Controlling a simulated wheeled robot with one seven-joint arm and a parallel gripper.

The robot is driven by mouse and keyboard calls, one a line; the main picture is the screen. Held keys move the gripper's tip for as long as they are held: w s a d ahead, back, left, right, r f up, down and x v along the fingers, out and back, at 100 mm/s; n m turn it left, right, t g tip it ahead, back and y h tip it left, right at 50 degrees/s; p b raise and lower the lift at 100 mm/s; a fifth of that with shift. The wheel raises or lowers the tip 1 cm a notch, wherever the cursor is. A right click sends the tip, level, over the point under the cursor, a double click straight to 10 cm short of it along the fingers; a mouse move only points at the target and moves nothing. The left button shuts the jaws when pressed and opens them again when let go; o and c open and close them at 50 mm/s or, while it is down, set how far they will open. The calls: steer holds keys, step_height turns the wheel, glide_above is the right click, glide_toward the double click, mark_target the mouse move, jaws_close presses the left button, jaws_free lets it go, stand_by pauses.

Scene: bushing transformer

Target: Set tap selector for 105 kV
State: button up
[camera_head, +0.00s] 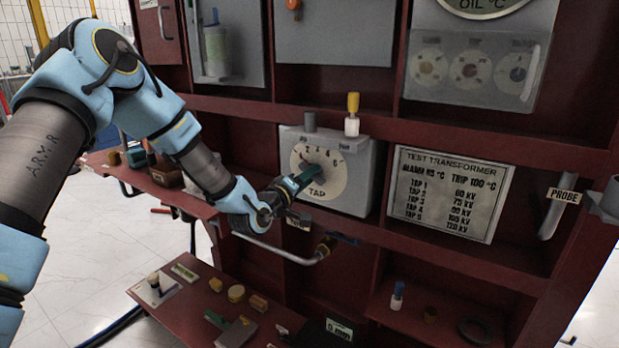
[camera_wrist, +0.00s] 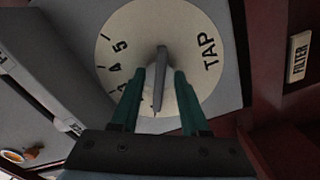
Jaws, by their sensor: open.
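The tap selector is a round cream dial (camera_head: 327,191) on a grey box, marked TAP below and numbered along the top. In the wrist view the dial (camera_wrist: 190,38) appears turned, with 5 and 4 readable at the left. Its grey pointer knob (camera_wrist: 160,78) points down there, toward the low-number end; the mark at its tip is hidden. My gripper (camera_head: 303,176) is at the dial face. Its green fingers (camera_wrist: 153,82) are apart, one on each side of the knob; I cannot tell whether they touch it.
A yellow-topped part (camera_head: 352,114) stands on the selector box. A bent pipe handle (camera_head: 290,254) lies below my gripper. A PROBE holder (camera_head: 556,207) is at the right.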

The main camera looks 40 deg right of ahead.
jaws_close()
steer(key=shift+m+b, duration=0.3)
steer(key=shift+b, duration=0.05)
stand_by(0.4)
steer(key=shift+w+a+f+m+b, duration=0.1)
steer(key=shift+w+m+b, duration=0.05)
steer(key=shift+m+b, duration=4.25)
steer(key=shift+w+m+b, duration=0.15)
steer(key=shift+m+b, duration=4.15)
steer(key=shift+b, duration=0.2)
